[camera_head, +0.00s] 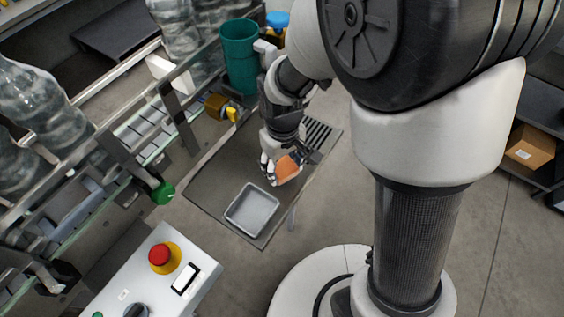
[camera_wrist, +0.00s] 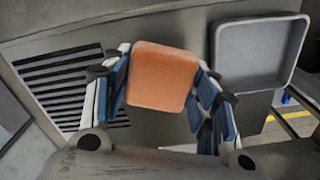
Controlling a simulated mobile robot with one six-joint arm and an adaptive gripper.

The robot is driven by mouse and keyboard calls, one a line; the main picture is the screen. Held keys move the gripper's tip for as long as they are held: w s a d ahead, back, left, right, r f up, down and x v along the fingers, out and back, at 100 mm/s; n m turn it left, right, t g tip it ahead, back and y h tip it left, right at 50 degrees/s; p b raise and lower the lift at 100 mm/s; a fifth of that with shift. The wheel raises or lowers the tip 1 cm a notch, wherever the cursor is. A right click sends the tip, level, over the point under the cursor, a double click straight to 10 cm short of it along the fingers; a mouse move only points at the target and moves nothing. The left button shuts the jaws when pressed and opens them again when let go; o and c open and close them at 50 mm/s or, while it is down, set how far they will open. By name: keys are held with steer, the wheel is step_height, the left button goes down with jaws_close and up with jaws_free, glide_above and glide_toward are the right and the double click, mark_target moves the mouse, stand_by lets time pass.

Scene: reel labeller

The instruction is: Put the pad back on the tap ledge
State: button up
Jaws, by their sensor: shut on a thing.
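An orange pad (camera_head: 288,168) is between the fingers of my gripper (camera_head: 280,171), above the grey ledge (camera_head: 214,190). In the wrist view the pad (camera_wrist: 162,75) sits between the blue-lined fingers of my gripper (camera_wrist: 160,84), which are shut on its two sides. A brass tap with a yellow handle (camera_head: 231,114) is mounted on the machine side, behind the ledge. Black slots (camera_head: 318,133) mark the ledge's far right end, and they also show at left in the wrist view (camera_wrist: 62,82). I cannot tell how high the pad is above the ledge.
A shallow grey tray (camera_head: 232,224) lies on the ledge's near end, close to my gripper; it shows at upper right in the wrist view (camera_wrist: 218,52). A control box with a red button (camera_head: 159,255) is in front.

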mark_target(283, 174)
steer(key=shift+f+b, duration=0.5)
steer(key=shift+f, duration=1.35)
steer(key=shift+f, duration=0.15)
steer(key=o, duration=1.1)
step_height(283, 174, up, 12)
steer(key=p, duration=0.4)
steer(key=shift+r, duration=0.25)
steer(key=s+d+r+m+t, duration=0.1)
steer(key=s+d+r+m, duration=0.1)
steer(key=s+d+r, duration=0.1)
steer(key=s+d+r+m+t, duration=0.2)
steer(key=s+d+r, duration=0.2)
steer(key=s+r, duration=0.2)
steer(key=s+d+r+m+t, duration=0.1)
steer(key=s+d+r+m, duration=0.1)
steer(key=s+d+r, duration=0.1)
steer(key=shift+s+d+r+t, duration=0.2)
steer(key=shift+s+r, duration=0.2)
steer(key=shift+r, duration=0.25)
steer(key=shift+s+d+r+t, duration=0.1)
steer(key=shift+s+d+r, duration=0.1)
steer(key=shift+s+r, duration=0.3)
